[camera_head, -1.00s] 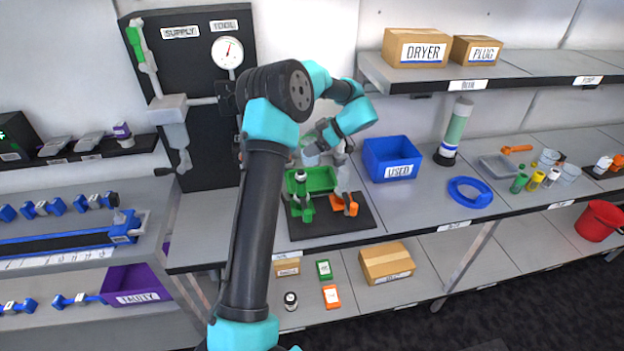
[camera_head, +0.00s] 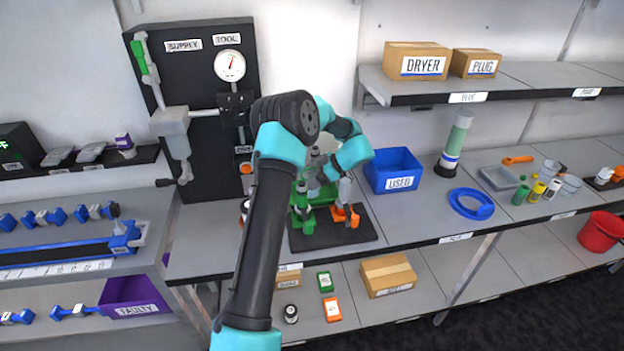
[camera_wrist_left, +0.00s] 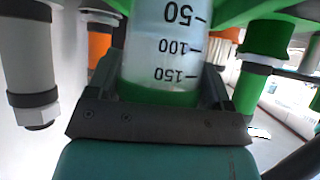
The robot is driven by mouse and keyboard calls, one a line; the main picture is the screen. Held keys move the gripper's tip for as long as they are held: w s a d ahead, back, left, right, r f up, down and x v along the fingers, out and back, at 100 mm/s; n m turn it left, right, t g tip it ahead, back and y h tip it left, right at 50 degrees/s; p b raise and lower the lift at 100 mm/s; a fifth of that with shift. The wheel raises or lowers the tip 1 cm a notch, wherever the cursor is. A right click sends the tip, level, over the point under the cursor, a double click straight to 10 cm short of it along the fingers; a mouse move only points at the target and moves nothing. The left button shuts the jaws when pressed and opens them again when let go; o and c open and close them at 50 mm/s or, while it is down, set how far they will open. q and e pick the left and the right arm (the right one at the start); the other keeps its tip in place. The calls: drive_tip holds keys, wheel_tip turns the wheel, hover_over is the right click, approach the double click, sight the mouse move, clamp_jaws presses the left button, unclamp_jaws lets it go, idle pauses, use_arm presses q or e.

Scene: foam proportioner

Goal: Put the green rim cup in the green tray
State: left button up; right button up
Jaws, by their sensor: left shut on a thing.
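My left gripper (camera_head: 320,172) is over the black stand (camera_head: 358,239) in the head view. In the left wrist view the gripper (camera_wrist_left: 160,88) is shut on a clear graduated cup (camera_wrist_left: 163,48) with a green band at its lower edge, the green rim cup. Its printed numbers appear upside down. The green tray (camera_head: 323,195) shows only in part in the head view, behind my arm and gripper. Green surfaces close to the cup fill the upper right of the wrist view. I cannot tell whether the cup touches the tray. My right gripper is out of view.
A green fitting (camera_head: 303,221) and an orange fitting (camera_head: 345,214) stand at the front of the stand. The blue USED bin (camera_head: 393,170) is just right. A dark tool panel (camera_head: 207,140) with a gauge stands left.

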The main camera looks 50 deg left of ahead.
use_arm(q)
drive_tip(key=shift+f, duration=0.4)
drive_tip(key=o, duration=1)
drive_tip(key=shift+f, duration=0.15)
drive_tip(key=shift+c, duration=0.2)
drive_tip(key=v, duration=0.7)
drive_tip(key=shift+d+r, duration=0.2)
drive_tip(key=shift+r, duration=0.15)
drive_tip(key=shift+w+a, duration=0.1)
drive_tip(key=shift+w, duration=0.05)
